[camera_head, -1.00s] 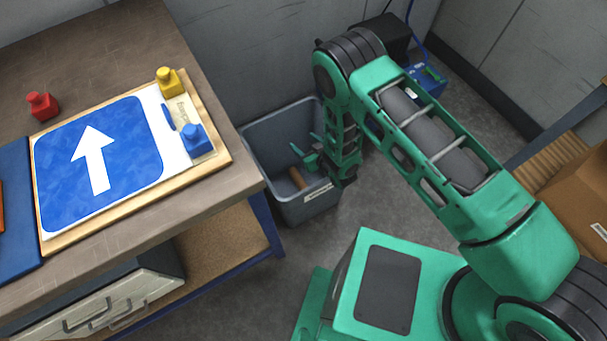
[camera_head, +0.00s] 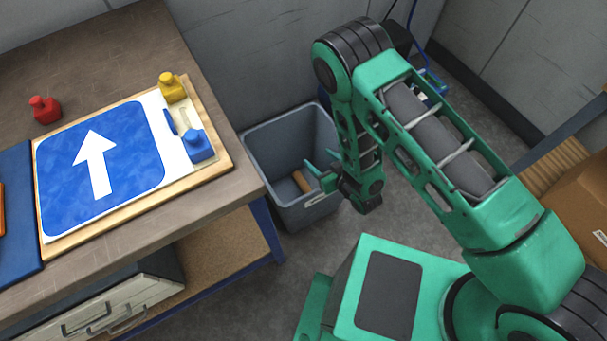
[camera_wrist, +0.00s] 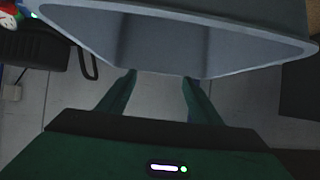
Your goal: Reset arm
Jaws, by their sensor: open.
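My gripper (camera_head: 322,172) hangs at the right rim of the grey bin (camera_head: 268,150), its fingers pointing left. In the wrist view its two green fingers (camera_wrist: 158,82) are apart with nothing between them. The bin's rim and inner wall (camera_wrist: 190,55) fill the top of the wrist view, just beyond the fingertips; I cannot tell whether they touch. A brown cylindrical item (camera_head: 302,181) lies inside the bin, partly hidden.
The workbench (camera_head: 150,45) at left holds a blue arrow sign (camera_head: 130,165) on a wooden board, with red (camera_head: 45,109), yellow (camera_head: 172,87) and blue (camera_head: 197,146) knobbed blocks. A cardboard box (camera_head: 580,205) stands at right. Floor between bin and wall is clear.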

